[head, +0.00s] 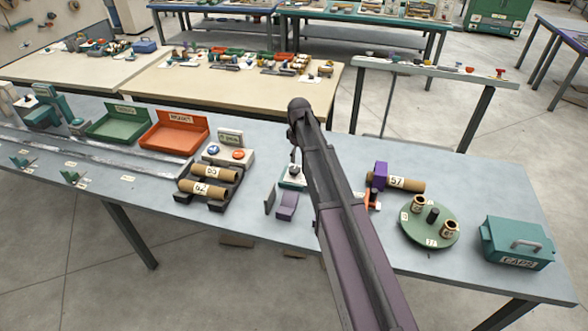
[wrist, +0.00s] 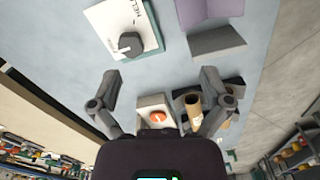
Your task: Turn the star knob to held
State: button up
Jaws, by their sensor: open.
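The star knob (wrist: 130,44) is dark grey and sits on a white plate with a teal base (wrist: 155,28) at the upper left of the wrist view. A word that looks like HELD is printed above the knob, partly cut off. A pale pointer at the knob aims to the lower left, away from that word. In the head view the plate (head: 292,182) stands mid-table, partly hidden by my arm. My gripper (wrist: 158,80) is open and empty, its fingers spread apart. The knob lies beyond the fingertips, nearer the left finger, not between them.
A purple block with a grey plate (wrist: 217,40) stands right of the knob; it also shows in the head view (head: 287,206). A unit with an orange button (head: 238,154) and cardboard tubes (head: 208,188) stand left. A green turntable (head: 430,240) and teal caps box (head: 517,243) stand right.

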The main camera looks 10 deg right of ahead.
aim_at(294, 168)
jog(key=w+n, duration=0.3)
jog(key=w, duration=0.5)
jog(key=shift+s+a+f, duration=0.1)
jog(key=shift+f, duration=0.1)
notch_tip(294, 168, down, 13)
jog(key=b, duration=1.3)
jog(key=shift+f+b, duration=0.2)
jog(key=shift+b, duration=0.2)
jog(key=c, duration=1.2)
